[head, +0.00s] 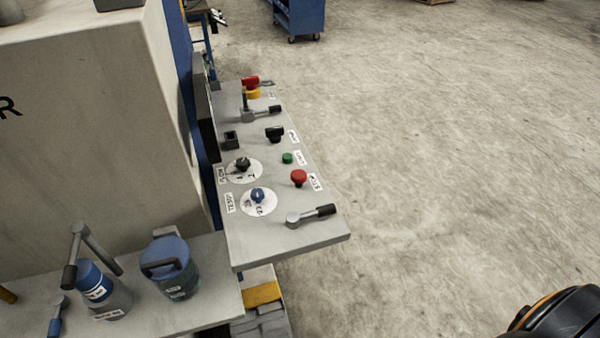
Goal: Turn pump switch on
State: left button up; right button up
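A grey control panel (300,238) sticks out from the machine in the middle of the head view. A black switch (274,133) stands on it, with a small label to its right that is too small to read surely. I cannot tell for certain which control is the pump switch. A black rotary knob (243,164) and a blue rotary knob (258,194) sit on white round dials. A green button (288,158) and a red mushroom button (299,177) are on the right side. Neither gripper shows. Part of my arm is at the lower right corner.
Levers stand at the panel's near end (311,215) and far end (262,113). A red and yellow switch (251,85) is at the back. Blue-grey containers (170,267) stand on a lower shelf at left. The floor (450,150) to the right is clear.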

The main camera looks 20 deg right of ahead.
aim_at(274, 134)
jog(key=l+u, duration=0.2)
jog(key=u, duration=0.2)
jog(key=i+l+u, duration=0.1)
jog(key=l+u, duration=0.15)
jog(key=u, duration=0.2)
jog(key=l+u, duration=0.2)
jog(key=u, duration=0.2)
jog(key=l+u, duration=0.25)
jog(key=u, duration=0.15)
